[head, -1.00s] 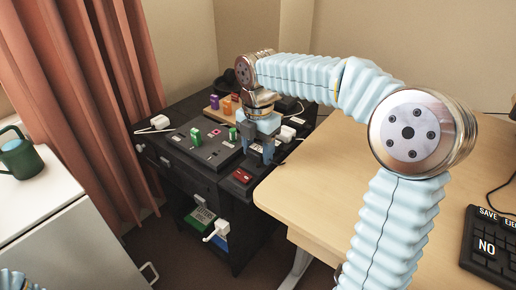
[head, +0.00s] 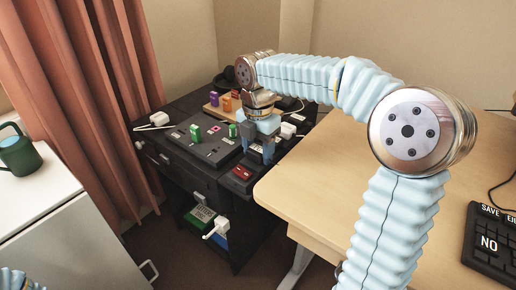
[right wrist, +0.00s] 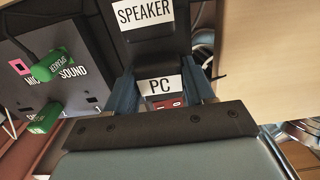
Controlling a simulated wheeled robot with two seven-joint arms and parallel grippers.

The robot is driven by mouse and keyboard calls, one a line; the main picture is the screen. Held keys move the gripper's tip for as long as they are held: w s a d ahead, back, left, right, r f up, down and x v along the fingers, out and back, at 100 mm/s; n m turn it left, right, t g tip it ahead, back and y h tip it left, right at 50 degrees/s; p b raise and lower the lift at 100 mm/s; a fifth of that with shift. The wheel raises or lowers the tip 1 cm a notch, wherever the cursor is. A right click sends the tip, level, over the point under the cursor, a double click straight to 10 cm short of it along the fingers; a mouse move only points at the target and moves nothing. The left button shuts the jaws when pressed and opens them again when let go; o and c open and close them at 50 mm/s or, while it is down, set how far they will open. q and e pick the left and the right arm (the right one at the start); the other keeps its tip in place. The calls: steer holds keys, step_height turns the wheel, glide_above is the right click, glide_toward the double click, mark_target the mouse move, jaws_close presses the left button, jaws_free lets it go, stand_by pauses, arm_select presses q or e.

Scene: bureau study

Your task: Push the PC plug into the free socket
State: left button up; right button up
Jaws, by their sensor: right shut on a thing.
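My right gripper (head: 259,160) points down over the right part of the dark cabinet top. It is shut on a dark plug with a white PC label (right wrist: 160,85), seen between the blue fingers (right wrist: 162,98) in the right wrist view. A black block labelled SPEAKER (right wrist: 145,15) is just beyond it. The plug's lower end and the socket under it are hidden, so I cannot tell whether they touch. A red switch (head: 242,174) is just in front of the gripper. My left gripper is out of view.
A dark panel (head: 205,160) with green plugs (head: 195,134) lies left of the gripper. Purple and orange pieces (head: 220,102) stand behind it. White plugs with cables lie at the left (head: 156,120) and right (head: 288,130). The wooden desk (head: 320,190) is close on the right.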

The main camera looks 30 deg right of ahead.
mark_target(258, 148)
steer(key=shift+f, duration=0.2)
steer(key=o, duration=1.1)
steer(key=shift+r, duration=0.1)
step_height(258, 148, up, 14)
steer(key=shift+f+p, duration=0.2)
steer(key=shift+p, duration=1)
